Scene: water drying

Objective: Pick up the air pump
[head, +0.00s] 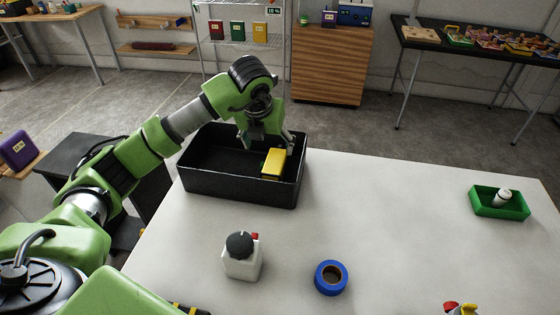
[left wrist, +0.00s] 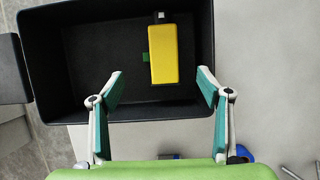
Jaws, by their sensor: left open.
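A yellow box-shaped device with a dark end and a small pale tip, likely the air pump (head: 273,163), is inside the black bin (head: 240,192) at the table's left corner. The left wrist view shows the yellow device (left wrist: 165,54) lying on the bin floor (left wrist: 90,60), with a green tab on its left side. My left gripper (head: 268,142) is over the bin. In the left wrist view my left gripper (left wrist: 160,74) is open and empty, its fingers spread wider than the device and apart from it. My right gripper is not in view.
A white bottle with a dark round top (head: 242,258) and blue tape roll (head: 331,278) stand near the front. A green tray (head: 498,203) holding a white item is at right. The bin's walls surround the device. The table middle is clear.

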